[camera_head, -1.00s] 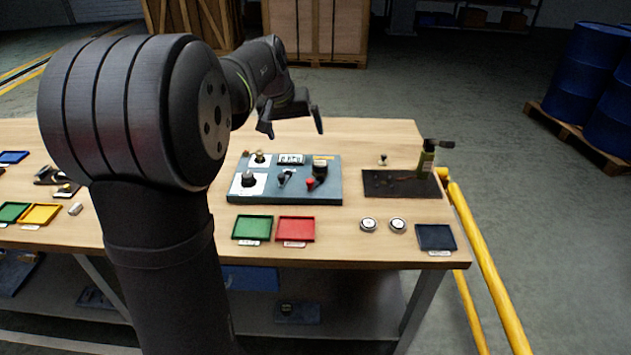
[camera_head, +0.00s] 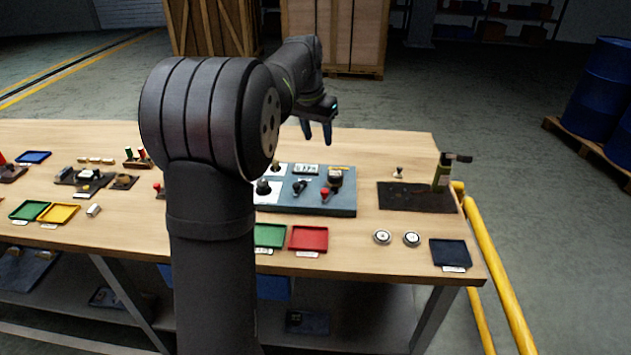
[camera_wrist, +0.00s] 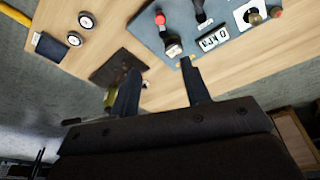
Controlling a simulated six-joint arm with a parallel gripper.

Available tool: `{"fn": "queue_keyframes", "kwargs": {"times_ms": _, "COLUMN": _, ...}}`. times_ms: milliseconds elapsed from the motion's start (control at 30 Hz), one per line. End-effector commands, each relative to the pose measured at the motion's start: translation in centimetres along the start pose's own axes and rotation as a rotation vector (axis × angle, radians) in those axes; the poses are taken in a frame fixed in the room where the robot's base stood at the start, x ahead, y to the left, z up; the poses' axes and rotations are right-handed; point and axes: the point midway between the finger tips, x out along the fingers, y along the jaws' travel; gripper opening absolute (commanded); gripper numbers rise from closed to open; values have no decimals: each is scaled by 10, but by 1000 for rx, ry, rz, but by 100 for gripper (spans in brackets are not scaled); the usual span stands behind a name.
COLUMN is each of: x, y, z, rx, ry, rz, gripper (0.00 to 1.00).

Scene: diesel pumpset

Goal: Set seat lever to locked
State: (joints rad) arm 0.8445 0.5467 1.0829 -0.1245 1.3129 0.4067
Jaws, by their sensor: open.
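A blue-grey control panel (camera_head: 345,203) lies on the table to the right of my arm. It carries a red-tipped lever (camera_head: 325,194), a black lever (camera_head: 300,186) and several knobs. A green upright device with a dark handle (camera_head: 441,172) stands on a dark mat (camera_head: 400,197) at the right. I cannot read which of these is the seat lever. My gripper (camera_head: 317,138) is open and empty above the table's back edge, behind the panel. In the wrist view, my gripper (camera_wrist: 160,66) points towards the table, with the panel (camera_wrist: 143,26) beyond its fingertips.
Green (camera_head: 270,236) and red (camera_head: 308,239) trays lie in front of the panel. Two round gauges (camera_head: 397,238) and a dark tray (camera_head: 450,253) lie at the front right. A yellow rail (camera_head: 490,270) runs beside the table. Clear wood lies behind the panel.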

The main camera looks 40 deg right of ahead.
Motion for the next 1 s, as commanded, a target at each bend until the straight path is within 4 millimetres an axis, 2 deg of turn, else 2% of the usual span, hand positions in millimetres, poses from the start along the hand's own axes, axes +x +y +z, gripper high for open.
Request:
{"fn": "queue_keyframes", "kwargs": {"times_ms": 33, "x": 8, "y": 1, "z": -10, "rx": 100, "ry": -44, "rz": -1, "gripper": 43}}
{"fn": "queue_keyframes", "kwargs": {"times_ms": 200, "x": 21, "y": 3, "z": -27, "rx": 385, "ry": -172, "rz": 10, "gripper": 43}}
{"fn": "queue_keyframes", "kwargs": {"times_ms": 333, "x": 25, "y": 3, "z": -32, "rx": 498, "ry": -224, "rz": 22, "gripper": 43}}
{"fn": "queue_keyframes", "kwargs": {"times_ms": 567, "x": 43, "y": 3, "z": -28, "rx": 528, "ry": -239, "rz": 27, "gripper": 43}}
{"fn": "queue_keyframes", "kwargs": {"times_ms": 1000, "x": 134, "y": 0, "z": -6, "rx": 525, "ry": -239, "rz": 26, "gripper": 43}}
